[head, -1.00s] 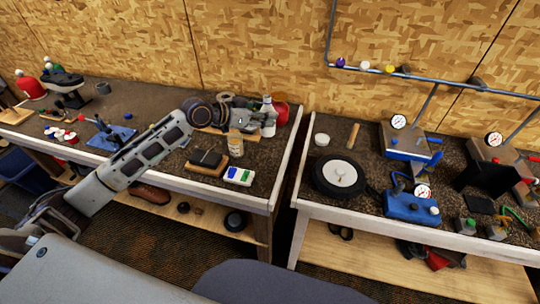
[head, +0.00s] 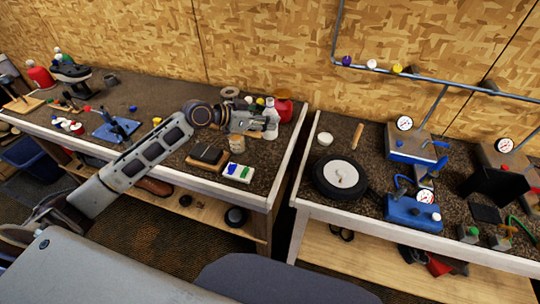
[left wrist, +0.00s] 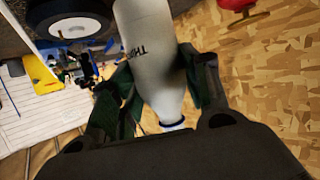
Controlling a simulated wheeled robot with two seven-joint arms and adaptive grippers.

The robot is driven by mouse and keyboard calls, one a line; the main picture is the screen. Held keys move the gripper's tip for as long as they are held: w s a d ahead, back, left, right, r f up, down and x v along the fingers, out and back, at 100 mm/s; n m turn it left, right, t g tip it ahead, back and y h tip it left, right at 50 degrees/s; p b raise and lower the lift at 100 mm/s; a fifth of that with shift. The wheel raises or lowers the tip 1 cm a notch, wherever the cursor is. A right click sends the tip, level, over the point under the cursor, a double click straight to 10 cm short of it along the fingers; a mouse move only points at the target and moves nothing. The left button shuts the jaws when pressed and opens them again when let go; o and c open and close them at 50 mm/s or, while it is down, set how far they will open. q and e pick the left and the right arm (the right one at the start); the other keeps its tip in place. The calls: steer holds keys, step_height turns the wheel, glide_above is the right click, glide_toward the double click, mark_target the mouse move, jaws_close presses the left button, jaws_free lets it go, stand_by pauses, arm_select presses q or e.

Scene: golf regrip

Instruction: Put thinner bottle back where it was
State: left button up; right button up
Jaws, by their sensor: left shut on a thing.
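The white thinner bottle (left wrist: 148,35) fills the top middle of the left wrist view, with dark letters starting "TH" on its side and its narrow neck towards my palm. My left gripper (left wrist: 160,85) is shut on it, one finger on each side. In the head view, my left gripper (head: 258,121) is at the back right of the left bench, and the bottle (head: 271,122) shows at its fingertips, partly covered. I cannot tell whether the bottle's base touches the bench. My right gripper is not in view.
A red container (head: 284,110) stands close behind the bottle. A small jar (head: 237,143), a dark block (head: 208,155) and a white tray (head: 238,173) are nearer the front. A gap separates the left bench (head: 265,190) from the right bench, which holds a wheel (head: 340,178) and gauges.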

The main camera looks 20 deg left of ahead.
mark_target(267, 138)
arm_select(q)
steer(key=shift+f+p, duration=0.45)
steer(key=shift+f, duration=2.65)
steer(key=shift+f, duration=0.1)
steer(key=shift+f, duration=1.8)
steer(key=shift+f, duration=0.15)
steer(key=o, duration=1.1)
